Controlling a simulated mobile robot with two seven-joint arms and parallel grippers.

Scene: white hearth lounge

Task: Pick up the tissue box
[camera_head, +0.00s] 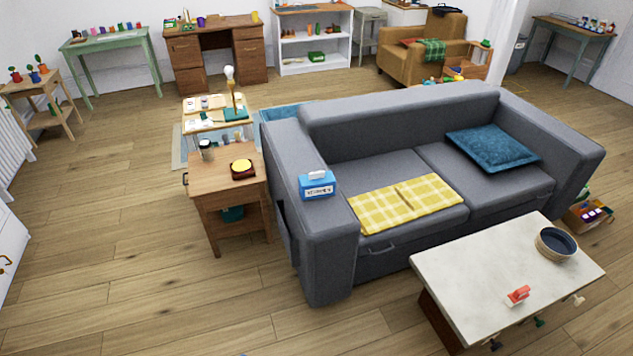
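A blue box with a white label and a white tuft on top, which looks like the tissue box (317,187), sits on the left armrest of the grey sofa (330,225). It stands upright near the inner side of the armrest, close to the yellow checked blanket. The lettering on its label is too small to read. Neither of my grippers shows in the head view.
A wooden side table (225,185) stands left of the armrest. A white-topped coffee table (480,285) with a round bowl (556,243) stands in front of the sofa. The wooden floor (130,270) at the lower left is clear.

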